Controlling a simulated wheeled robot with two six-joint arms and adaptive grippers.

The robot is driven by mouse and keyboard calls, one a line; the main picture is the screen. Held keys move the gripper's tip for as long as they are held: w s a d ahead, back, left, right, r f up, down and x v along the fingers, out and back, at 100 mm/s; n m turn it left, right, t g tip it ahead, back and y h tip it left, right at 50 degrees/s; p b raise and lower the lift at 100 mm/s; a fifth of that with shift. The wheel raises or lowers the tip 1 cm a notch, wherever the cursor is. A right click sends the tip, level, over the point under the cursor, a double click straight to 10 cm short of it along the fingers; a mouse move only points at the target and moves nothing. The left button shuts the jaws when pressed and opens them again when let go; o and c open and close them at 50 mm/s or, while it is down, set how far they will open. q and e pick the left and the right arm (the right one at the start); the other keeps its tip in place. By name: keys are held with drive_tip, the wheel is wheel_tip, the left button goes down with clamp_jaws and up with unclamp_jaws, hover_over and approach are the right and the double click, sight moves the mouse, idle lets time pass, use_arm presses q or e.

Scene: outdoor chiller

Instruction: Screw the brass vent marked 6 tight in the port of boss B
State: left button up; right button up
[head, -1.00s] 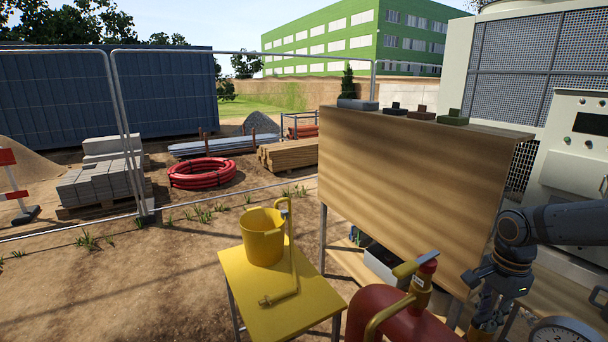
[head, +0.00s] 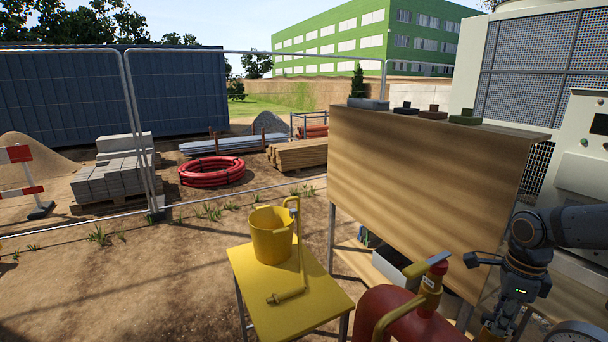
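My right gripper (head: 499,318) points down at the lower right, beside the red pipe (head: 390,310). Its fingers reach toward a brass-coloured part (head: 487,332) at the bottom edge of the view. I cannot tell whether they hold it. No marking 6 and no letter B can be read, so I cannot identify the vent or boss B. My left gripper is out of view.
A wooden panel (head: 420,190) stands behind the red pipe. A round gauge (head: 575,336) sits at the bottom right. The chiller (head: 535,60) fills the upper right.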

drive_tip(key=o, duration=0.5)
drive_tip(key=shift+s+a+f, duration=0.15)
drive_tip(key=shift+s+f, duration=0.05)
drive_tip(key=shift+s, duration=0.1)
drive_tip(key=shift+w, duration=0.1)
drive_tip(key=shift+w+d, duration=0.2)
drive_tip(key=o, duration=0.5)
drive_tip(key=shift+r, duration=0.1)
wheel_tip(320, 180, up, 8)
drive_tip(key=p, duration=0.6)
drive_tip(key=shift+f, duration=0.2)
wheel_tip(320, 180, up, 4)
drive_tip(key=shift+r, duration=0.25)
drive_tip(key=shift+r, duration=0.1)
